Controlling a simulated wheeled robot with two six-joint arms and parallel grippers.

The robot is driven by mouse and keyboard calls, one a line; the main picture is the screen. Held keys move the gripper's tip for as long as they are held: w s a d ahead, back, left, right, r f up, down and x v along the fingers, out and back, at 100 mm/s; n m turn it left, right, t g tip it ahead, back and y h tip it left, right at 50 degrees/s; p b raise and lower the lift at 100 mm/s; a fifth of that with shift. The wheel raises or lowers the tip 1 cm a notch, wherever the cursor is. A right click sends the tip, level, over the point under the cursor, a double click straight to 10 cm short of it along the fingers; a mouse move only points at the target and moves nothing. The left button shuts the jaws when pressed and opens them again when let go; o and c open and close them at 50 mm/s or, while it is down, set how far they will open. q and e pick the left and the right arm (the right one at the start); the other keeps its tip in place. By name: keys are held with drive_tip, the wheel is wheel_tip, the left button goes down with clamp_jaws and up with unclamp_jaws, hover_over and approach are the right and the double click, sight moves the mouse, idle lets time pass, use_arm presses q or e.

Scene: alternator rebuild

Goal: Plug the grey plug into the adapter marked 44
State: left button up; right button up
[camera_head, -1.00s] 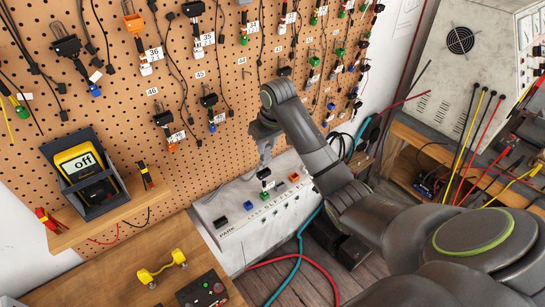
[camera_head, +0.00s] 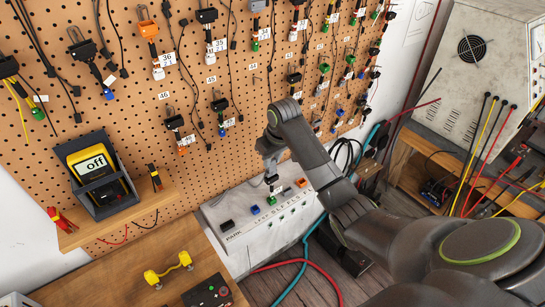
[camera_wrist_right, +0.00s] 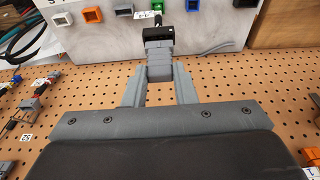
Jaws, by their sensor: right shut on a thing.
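My right gripper (camera_head: 270,172) is above the white box by the pegboard. In the right wrist view its grey fingers (camera_wrist_right: 160,70) are closed on a black adapter (camera_wrist_right: 158,38) with a small white tag (camera_wrist_right: 145,14). The tag looks like 44, but is too small to be sure. The adapter also shows small below the gripper in the head view (camera_head: 271,180). My left gripper is not in view.
The box (camera_head: 245,243) also carries orange (camera_head: 300,182), green (camera_head: 272,199), blue (camera_head: 255,209) and black (camera_head: 228,225) plugs. Tagged adapters hang on the pegboard (camera_head: 120,125) behind. Red and teal hoses (camera_head: 306,245) run beside the box. A multimeter (camera_head: 96,168) stands left.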

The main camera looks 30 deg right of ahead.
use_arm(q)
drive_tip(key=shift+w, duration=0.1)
use_arm(e)
drive_tip(key=shift+f, duration=0.8)
idle(1.3)
drive_tip(key=o, duration=1)
drive_tip(key=shift+c, duration=0.2)
drive_tip(key=shift+r, duration=0.15)
